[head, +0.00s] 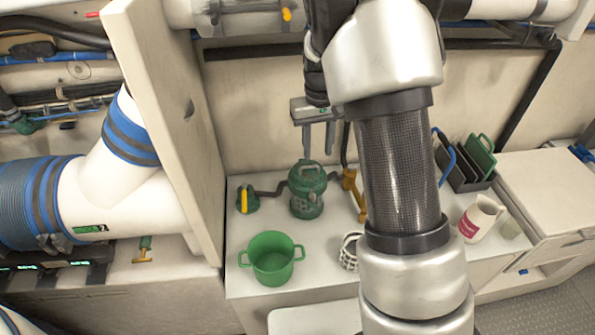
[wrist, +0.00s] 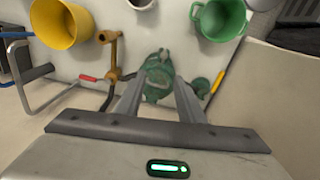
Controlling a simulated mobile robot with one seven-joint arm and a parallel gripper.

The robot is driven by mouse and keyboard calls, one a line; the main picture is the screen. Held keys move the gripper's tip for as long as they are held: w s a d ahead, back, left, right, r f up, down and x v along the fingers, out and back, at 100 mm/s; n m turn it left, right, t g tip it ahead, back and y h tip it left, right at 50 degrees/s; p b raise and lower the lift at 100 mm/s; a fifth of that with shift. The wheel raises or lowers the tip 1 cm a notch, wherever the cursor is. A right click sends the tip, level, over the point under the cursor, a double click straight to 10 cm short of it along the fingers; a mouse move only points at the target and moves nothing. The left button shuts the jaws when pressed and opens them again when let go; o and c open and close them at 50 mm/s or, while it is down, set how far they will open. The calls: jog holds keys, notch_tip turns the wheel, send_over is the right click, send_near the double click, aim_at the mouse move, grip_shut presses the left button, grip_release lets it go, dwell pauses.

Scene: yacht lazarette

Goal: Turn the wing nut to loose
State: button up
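A green strainer (head: 307,190) with a see-through lower body stands upright on the white counter; its rounded green top also shows in the wrist view (wrist: 157,78). The wing nut cannot be told apart clearly on that green top. My gripper (head: 318,150) hangs just above the strainer, fingers pointing down. In the wrist view my gripper (wrist: 158,98) has its two fingers apart, with the green top beyond and between them. The gripper is open and empty. I cannot tell whether a finger touches the strainer.
A green valve with a yellow handle (head: 247,198) is left of the strainer; a brass fitting (head: 354,194) is right. A green pot (head: 272,258) stands in front. A yellow pot (wrist: 62,22) shows in the wrist view. A tall panel (head: 170,120) bounds the left.

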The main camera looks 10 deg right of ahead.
send_near(313, 193)
notch_tip(313, 193, down, 8)
jog(key=shift+f+p, duration=0.2)
jog(key=shift+p, duration=0.25)
jog(key=shift+c, duration=0.4)
grip_shut()
jog(key=shift+f+m+b, duration=0.15)
jog(key=shift+m+b, duration=0.65)
jog(key=shift+b, duration=0.05)
jog(key=shift+r+m, duration=0.2)
jog(key=shift+m, duration=0.6)
